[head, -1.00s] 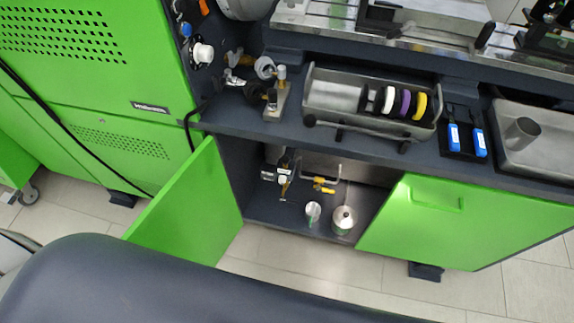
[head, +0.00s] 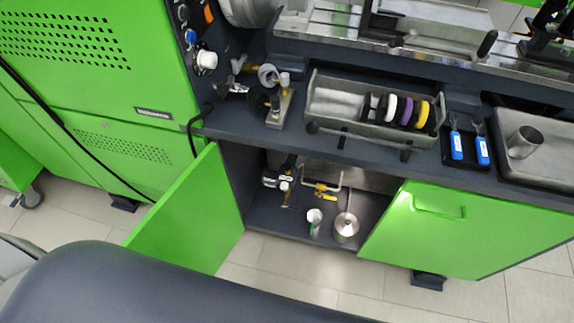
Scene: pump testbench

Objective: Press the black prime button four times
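No black prime button can be made out for certain. A pump-like assembly (head: 277,180) with a dark body, white parts and a brass fitting stands inside the open lower cabinet, at the left; its details are too small to tell. A control panel on the side of the green machine holds a blue button (head: 190,37), a white knob (head: 206,61) and an orange switch (head: 208,14). Neither of my grippers is in view.
The left cabinet door (head: 188,212) stands open; the right door (head: 470,230) is beside the opening. Inside are a yellow-handled valve (head: 326,196), a small cup (head: 314,221) and a metal oil can (head: 346,227). A tray of discs (head: 350,132) and blue-handled tools (head: 456,145) sit above.

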